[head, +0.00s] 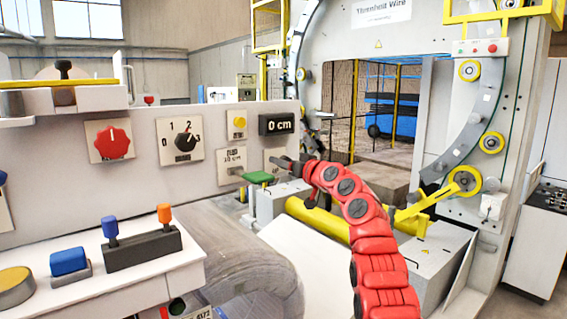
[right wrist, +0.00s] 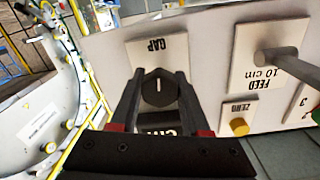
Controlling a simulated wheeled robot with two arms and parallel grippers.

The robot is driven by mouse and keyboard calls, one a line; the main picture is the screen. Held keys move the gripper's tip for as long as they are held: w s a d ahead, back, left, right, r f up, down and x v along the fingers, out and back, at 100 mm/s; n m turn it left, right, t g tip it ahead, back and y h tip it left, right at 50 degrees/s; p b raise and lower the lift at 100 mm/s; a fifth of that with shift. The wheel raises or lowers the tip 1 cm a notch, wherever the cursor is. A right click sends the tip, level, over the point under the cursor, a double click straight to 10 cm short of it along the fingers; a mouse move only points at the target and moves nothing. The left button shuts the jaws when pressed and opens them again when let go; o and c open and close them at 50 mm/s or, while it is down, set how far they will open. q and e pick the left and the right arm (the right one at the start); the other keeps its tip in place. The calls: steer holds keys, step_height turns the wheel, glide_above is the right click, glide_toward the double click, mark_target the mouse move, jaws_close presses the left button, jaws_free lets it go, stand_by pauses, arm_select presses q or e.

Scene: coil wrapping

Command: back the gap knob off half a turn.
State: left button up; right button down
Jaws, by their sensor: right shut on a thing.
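The gap knob (right wrist: 158,92) is dark and faceted, with a white pointer line, on a pale plate marked GAP (right wrist: 158,48) that looks upside down in the right wrist view. My right gripper (right wrist: 160,84) is shut on the knob, one finger on each side. In the head view, my red right arm reaches the panel and the right gripper (head: 290,163) is at the gap plate (head: 271,156), where the knob is mostly hidden. My left gripper is in neither view.
A black display (head: 276,123) reads 0 cm above the gap plate. A yellow zero button (head: 239,122), a feed lever with a green grip (head: 258,177), a numbered dial (head: 185,142) and a red knob (head: 111,143) share the panel.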

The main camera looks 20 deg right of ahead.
stand_by(0.4)
steer(key=c, duration=0.8)
jaws_free()
steer(key=o, duration=0.4)
steer(key=shift+w, duration=0.15)
steer(key=shift+s+d+f+b, duration=0.1)
steer(key=shift+s+d+b, duration=0.05)
steer(key=shift+s+b, duration=0.35)
steer(key=shift+b+v, duration=2.65)
steer(key=shift+v, duration=5.55)
